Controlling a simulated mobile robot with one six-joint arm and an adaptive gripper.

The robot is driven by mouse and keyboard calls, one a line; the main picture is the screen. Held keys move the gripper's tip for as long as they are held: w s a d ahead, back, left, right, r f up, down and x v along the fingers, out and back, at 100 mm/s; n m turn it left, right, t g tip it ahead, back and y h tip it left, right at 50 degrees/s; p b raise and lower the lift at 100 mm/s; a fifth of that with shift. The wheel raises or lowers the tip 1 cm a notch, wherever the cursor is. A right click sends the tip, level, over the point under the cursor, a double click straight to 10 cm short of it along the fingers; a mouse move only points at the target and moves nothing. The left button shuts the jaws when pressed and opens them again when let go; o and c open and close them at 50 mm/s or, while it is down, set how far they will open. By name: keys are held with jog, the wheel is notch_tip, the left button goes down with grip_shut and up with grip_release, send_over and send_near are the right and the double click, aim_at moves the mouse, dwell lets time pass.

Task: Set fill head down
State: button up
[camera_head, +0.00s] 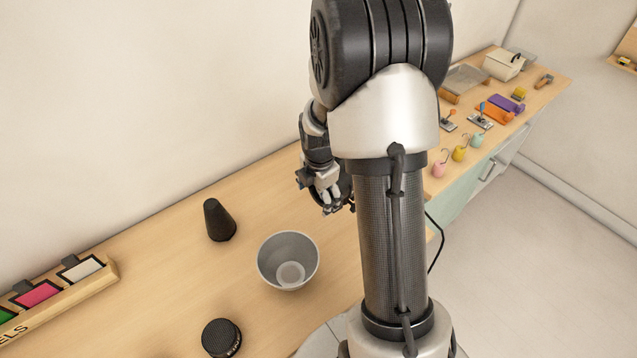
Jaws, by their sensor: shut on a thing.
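My gripper (329,198) hangs over the wooden bench, partly hidden behind my own arm. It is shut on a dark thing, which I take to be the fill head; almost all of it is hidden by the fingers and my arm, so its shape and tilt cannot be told. I cannot tell whether it touches the bench top (180,285). A silver bowl-shaped reflector (275,248) stands open side up on the bench, below and left of my gripper. A black cone (218,220) stands upright farther left.
A black round ribbed piece (221,338) lies near the front. A wooden rack (88,282) with green, pink and white cards is at the left. Hooked pots (459,154) and coloured blocks (496,112) crowd the bench at the right. Bare wood lies between cone and gripper.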

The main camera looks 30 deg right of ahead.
jog(key=shift+w+f+b, duration=0.1)
jog(key=shift+f+b, duration=0.8)
jog(key=shift+f, duration=2.15)
jog(key=o, duration=0.9)
jog(key=shift+s+f, duration=0.15)
jog(key=shift+s, duration=0.05)
jog(key=shift+c, duration=0.2)
jog(key=o, duration=0.4)
jog(key=shift+r, duration=0.2)
notch_tip(320, 180, up, 19)
jog(key=m+p, duration=0.4)
send_over(318, 203)
jog(key=s+a, duration=0.3)
jog(key=a, duration=0.2)
jog(key=s+a+r+m+t, duration=0.1)
jog(key=s+a+r+m, duration=0.5)
jog(key=s, duration=0.3)
jog(key=s+a+r+m+t, duration=0.2)
jog(key=s+a+r+m, duration=0.3)
jog(key=s+m, duration=0.3)
jog(key=shift+s+a+r+m+y, duration=0.35)
jog(key=shift+s+r+m+y, duration=0.05)
jog(key=shift+m, duration=0.1)
